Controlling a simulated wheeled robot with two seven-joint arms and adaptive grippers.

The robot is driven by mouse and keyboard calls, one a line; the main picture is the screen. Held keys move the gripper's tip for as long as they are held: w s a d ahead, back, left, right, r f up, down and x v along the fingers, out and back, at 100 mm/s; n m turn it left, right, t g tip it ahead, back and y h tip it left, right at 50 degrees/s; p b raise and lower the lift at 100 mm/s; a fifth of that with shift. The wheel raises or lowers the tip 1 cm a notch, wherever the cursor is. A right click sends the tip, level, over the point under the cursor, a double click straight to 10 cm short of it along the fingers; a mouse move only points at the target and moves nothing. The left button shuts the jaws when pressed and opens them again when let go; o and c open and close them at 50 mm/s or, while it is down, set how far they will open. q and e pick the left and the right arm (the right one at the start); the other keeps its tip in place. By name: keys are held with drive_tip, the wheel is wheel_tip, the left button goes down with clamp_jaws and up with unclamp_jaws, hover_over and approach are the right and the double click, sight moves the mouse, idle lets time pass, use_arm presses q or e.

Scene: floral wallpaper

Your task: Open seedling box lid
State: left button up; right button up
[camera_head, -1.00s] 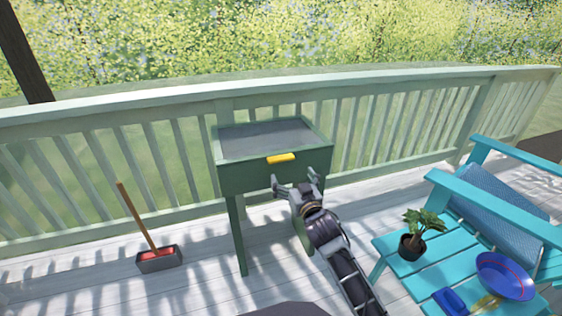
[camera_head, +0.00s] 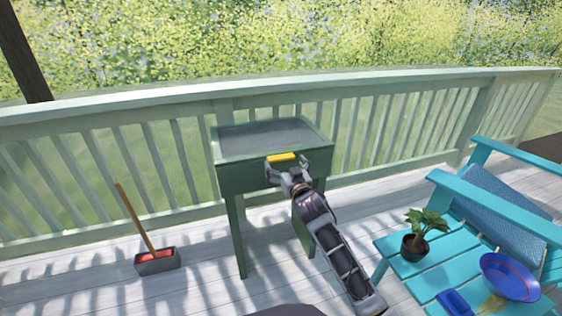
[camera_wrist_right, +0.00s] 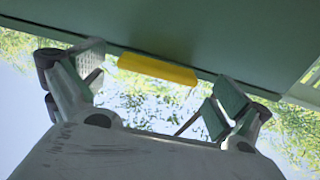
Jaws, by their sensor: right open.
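The green seedling box (camera_head: 240,182) stands on legs by the railing. Its lid (camera_head: 265,137) has a grey panel and lies closed on top. A yellow handle (camera_head: 281,157) sits at the lid's front edge. My right gripper (camera_head: 286,168) is open at the box front, just below the handle. In the right wrist view the handle (camera_wrist_right: 157,70) shows beyond and between the spread fingers of the right gripper (camera_wrist_right: 155,95), with a gap to each finger. I cannot tell whether the gripper touches the box. My left gripper is not in view.
A turquoise bench (camera_head: 395,248) at the right holds a potted plant (camera_head: 415,246), a blue bowl (camera_head: 509,277) and a small blue item (camera_head: 454,302). A grey box with a wooden-handled tool (camera_head: 157,261) stands on the deck at the left. A railing runs behind.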

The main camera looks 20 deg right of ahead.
sight(281, 157)
drive_tip(key=shift+w+b, duration=0.35)
drive_tip(key=shift+w, duration=0.95)
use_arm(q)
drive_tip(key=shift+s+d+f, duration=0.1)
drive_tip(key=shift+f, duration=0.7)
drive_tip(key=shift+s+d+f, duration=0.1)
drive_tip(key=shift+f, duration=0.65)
use_arm(e)
drive_tip(key=shift+w+a, duration=0.1)
drive_tip(key=shift+w, duration=0.6)
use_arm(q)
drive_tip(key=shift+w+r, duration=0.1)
use_arm(e)
drive_tip(key=shift+c, duration=1.1)
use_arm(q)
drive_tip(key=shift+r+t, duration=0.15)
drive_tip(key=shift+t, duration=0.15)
use_arm(e)
drive_tip(key=c, duration=1)
